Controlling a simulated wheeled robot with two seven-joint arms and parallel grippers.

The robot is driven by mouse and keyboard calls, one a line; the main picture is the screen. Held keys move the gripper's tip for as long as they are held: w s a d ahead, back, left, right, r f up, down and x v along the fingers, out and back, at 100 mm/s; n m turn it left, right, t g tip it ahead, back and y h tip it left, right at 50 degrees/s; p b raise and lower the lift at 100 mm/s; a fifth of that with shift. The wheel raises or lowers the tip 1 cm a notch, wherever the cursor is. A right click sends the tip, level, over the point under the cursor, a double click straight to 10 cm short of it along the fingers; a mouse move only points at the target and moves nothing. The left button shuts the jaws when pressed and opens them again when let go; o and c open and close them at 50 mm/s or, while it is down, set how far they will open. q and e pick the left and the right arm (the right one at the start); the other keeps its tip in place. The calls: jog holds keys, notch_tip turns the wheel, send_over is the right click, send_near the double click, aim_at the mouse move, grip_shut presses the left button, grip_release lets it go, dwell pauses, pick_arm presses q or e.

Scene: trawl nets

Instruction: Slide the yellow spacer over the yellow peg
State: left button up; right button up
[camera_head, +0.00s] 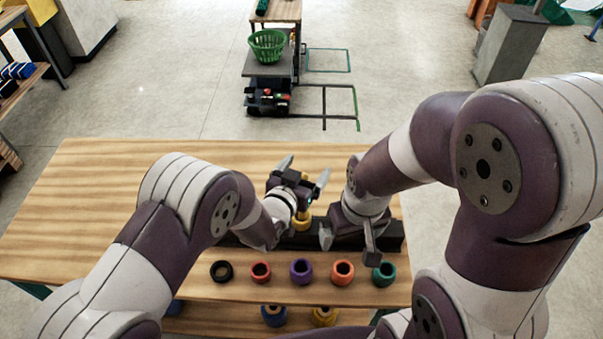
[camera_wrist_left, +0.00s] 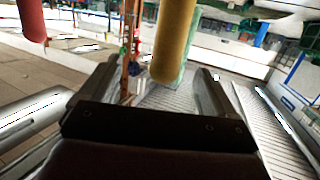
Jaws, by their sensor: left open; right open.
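A yellow ring-like piece (camera_head: 301,221) shows at the dark bar (camera_head: 391,234), just below my left gripper (camera_head: 304,171); I cannot tell whether it is the spacer, the peg's base or both. In the left wrist view a long yellow peg (camera_wrist_left: 173,42) with a rounded end lies between the lines of the two fingers; I see no contact. The left gripper (camera_wrist_left: 158,84) is open, its fingers reaching away from me. My right gripper (camera_head: 349,244) is open at the bar, right of the yellow piece, with nothing seen between its fingers.
Black (camera_head: 221,271), red (camera_head: 261,272), purple (camera_head: 301,271), orange (camera_head: 342,271) and green (camera_head: 383,273) spacers line the wooden table's (camera_head: 110,205) near side. A blue ring (camera_head: 274,315) and a yellow ring (camera_head: 325,316) sit lower down. The table's left part is clear.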

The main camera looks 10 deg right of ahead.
pick_arm(q)
jog(key=b+v, duration=0.2)
jog(key=v, duration=1)
jog(key=shift+s+b, duration=0.25)
jog(key=shift+b, duration=0.1)
pick_arm(e)
notch_tip(320, 180, down, 3)
jog(key=shift+r, duration=0.1)
jog(key=shift+c, duration=0.3)
